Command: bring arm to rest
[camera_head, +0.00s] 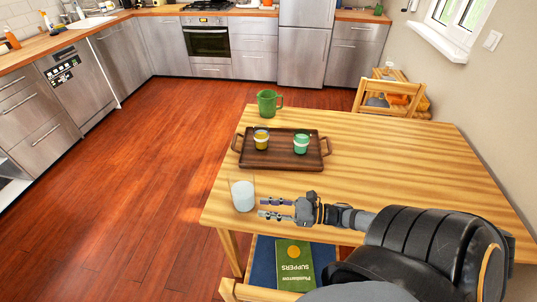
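My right gripper (263,207) reaches in from the right, low over the front part of the wooden table (400,160). Its two fingers point left and stand apart, with nothing between them. A clear glass with whitish contents (243,194) stands upright on the table's left edge, just beyond the fingertips. I cannot tell whether the fingers touch it. My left gripper and arm are not in view.
A brown tray (283,163) holds a yellow cup (261,138) and a green cup (301,143). A green jug (269,103) stands behind it. A chair with a green book (294,262) is at the front, another chair (388,97) behind. The table's right side is clear.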

